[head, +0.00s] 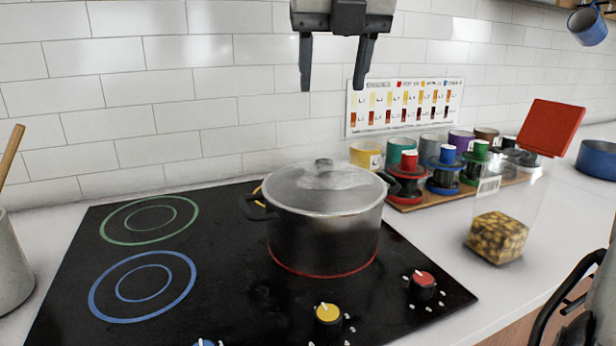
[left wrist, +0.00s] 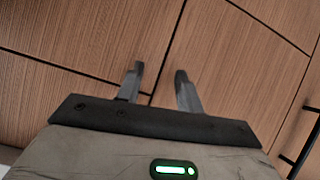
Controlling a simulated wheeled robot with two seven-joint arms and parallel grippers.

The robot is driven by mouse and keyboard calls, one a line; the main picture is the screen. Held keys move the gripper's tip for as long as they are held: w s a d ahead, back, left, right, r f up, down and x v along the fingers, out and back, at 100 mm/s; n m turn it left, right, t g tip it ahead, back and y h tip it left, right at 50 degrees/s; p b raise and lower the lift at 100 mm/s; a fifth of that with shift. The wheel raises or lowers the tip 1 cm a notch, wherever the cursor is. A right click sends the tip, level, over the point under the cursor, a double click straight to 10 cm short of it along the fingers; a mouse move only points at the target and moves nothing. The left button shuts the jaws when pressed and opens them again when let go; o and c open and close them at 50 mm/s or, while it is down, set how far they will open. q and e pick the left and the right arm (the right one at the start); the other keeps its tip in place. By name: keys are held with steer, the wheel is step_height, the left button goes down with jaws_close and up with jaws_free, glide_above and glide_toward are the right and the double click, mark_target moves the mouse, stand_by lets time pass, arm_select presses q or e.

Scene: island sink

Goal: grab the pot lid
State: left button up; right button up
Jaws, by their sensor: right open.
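The pot lid (head: 345,196) is clear glass with a metal rim and a dark knob (head: 323,165). It lies on the dark grey pot (head: 320,240), which stands on the red-ringed burner of the stove. Steam or haze shows at the lid. My right gripper (head: 333,85) hangs at the top middle of the head view, pointing down, with fingers apart and nothing between them. It appears above the knob in the picture, clear of the lid. My left gripper (left wrist: 158,75) shows in the left wrist view, fingers apart and empty, facing wooden cabinet doors (left wrist: 80,45).
The black stovetop (head: 220,300) has coloured knobs along its front. A tiled wall (head: 150,100) closes the back.

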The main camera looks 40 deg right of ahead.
glide_above(325, 161)
steer(key=s+a, duration=0.1)
steer(key=s, duration=0.1)
steer(key=f, duration=0.7)
steer(key=shift+s+a+f+b, duration=0.2)
steer(key=shift+f+b, duration=0.1)
steer(key=shift+f, duration=0.05)
steer(key=shift+x, duration=2.95)
steer(key=shift+a, duration=0.15)
jaws_close()
